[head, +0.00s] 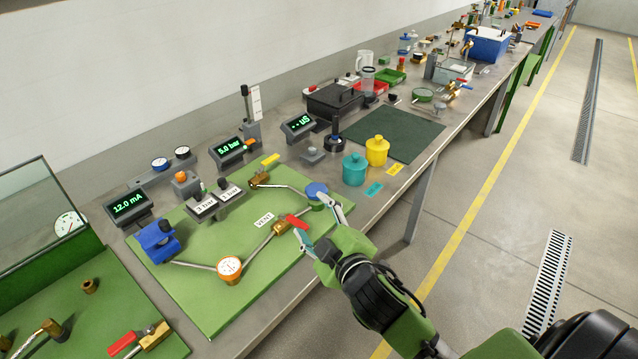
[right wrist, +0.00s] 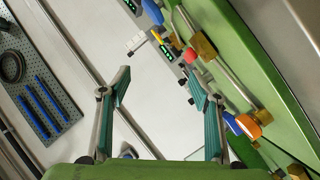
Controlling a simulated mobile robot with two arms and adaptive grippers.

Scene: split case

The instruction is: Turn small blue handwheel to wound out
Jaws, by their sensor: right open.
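The small blue handwheel (head: 316,189) is a flat blue disc at the right corner of the green panel (head: 215,290), at the end of a pipe. My right gripper (head: 318,220) is open and empty. In the head view, one fingertip appears beside the handwheel and the other by the red lever (head: 296,221); I cannot tell whether either touches. The right wrist view shows the spread fingers (right wrist: 158,82) with nothing between them. Blue parts show there too, but I cannot tell which is the handwheel. My left gripper is not in view.
The panel also carries a larger blue block (head: 157,241), a round gauge (head: 229,268) and a VENT label (head: 263,220). Teal (head: 355,168) and yellow (head: 377,150) jars stand just behind the handwheel. The dark green mat (head: 400,132) has clear room.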

